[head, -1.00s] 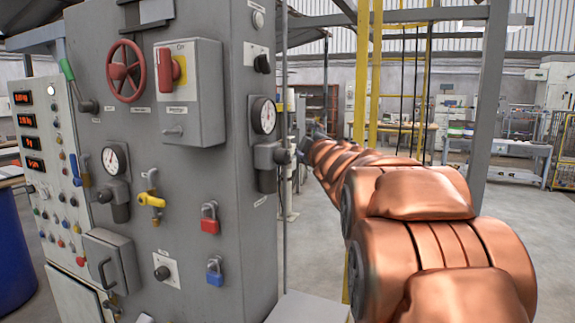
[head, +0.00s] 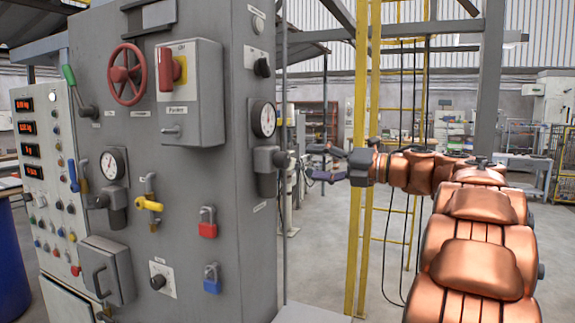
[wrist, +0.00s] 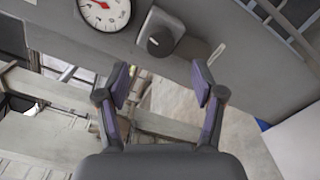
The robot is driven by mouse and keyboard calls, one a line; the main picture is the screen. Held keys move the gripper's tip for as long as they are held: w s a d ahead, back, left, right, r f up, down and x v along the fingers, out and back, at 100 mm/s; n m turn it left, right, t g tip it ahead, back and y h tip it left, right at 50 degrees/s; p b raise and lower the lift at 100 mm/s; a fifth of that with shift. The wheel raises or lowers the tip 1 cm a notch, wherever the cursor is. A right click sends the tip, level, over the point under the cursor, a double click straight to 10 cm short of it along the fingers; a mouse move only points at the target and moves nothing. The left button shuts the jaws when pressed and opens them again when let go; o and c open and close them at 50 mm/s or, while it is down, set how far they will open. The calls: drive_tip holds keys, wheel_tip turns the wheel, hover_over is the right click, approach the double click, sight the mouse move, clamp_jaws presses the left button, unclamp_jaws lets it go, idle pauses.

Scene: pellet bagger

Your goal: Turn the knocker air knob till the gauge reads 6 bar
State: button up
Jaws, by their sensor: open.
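On the right side face of the grey cabinet is a round white gauge (head: 263,118), with a dark regulator and its knob (head: 281,159) below it. In the wrist view the gauge (wrist: 104,12) is cut by the top edge, with a red needle; I cannot read its value surely. The dark round knob (wrist: 159,41) shows beside it, beyond my fingertips and roughly centred between them. My gripper (head: 313,164) is open and empty, to the right of the knob with a gap. Both fingers (wrist: 160,84) show spread in the wrist view.
The cabinet front (head: 150,240) carries a second gauge (head: 113,163), a yellow-handled valve (head: 149,203), a red padlock (head: 208,222), a blue padlock (head: 212,278) and a red handwheel (head: 126,72). A yellow ladder frame (head: 362,150) stands behind my gripper. Open floor lies right of the cabinet.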

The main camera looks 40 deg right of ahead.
sight(287, 161)
drive_tip(key=shift+p+x, duration=0.7)
drive_tip(key=shift+x, duration=3.1)
drive_tip(key=c, duration=1.1)
drive_tip(key=shift+c, duration=0.2)
drive_tip(key=shift+m+p, duration=0.4)
drive_tip(key=m+p, duration=0.2)
drive_tip(key=shift+r+m, duration=0.15)
drive_tip(key=shift+m, duration=0.15)
drive_tip(key=shift+m+p, duration=1.1)
drive_tip(key=o, duration=1.1)
